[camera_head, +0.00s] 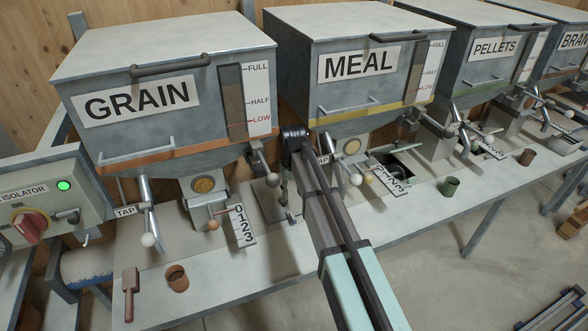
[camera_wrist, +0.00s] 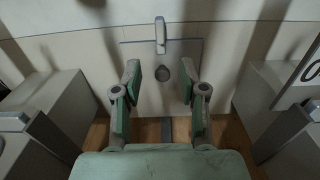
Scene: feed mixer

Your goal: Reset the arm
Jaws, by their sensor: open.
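My arm reaches in between the GRAIN hopper (camera_head: 165,100) and the MEAL hopper (camera_head: 350,75) in the head view. My gripper (camera_wrist: 161,78) is open in the wrist view, its two fingers apart with nothing held between them. Ahead of the fingers is a pale panel (camera_wrist: 230,50) with a small upright light-grey handle (camera_wrist: 160,36). In the head view my gripper is mostly hidden by my arm.
The isolator box (camera_head: 60,200) with a red knob stands at left. PELLETS (camera_head: 495,48) and BRAN hoppers (camera_head: 570,45) stand right. Taps and levers hang below the hoppers.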

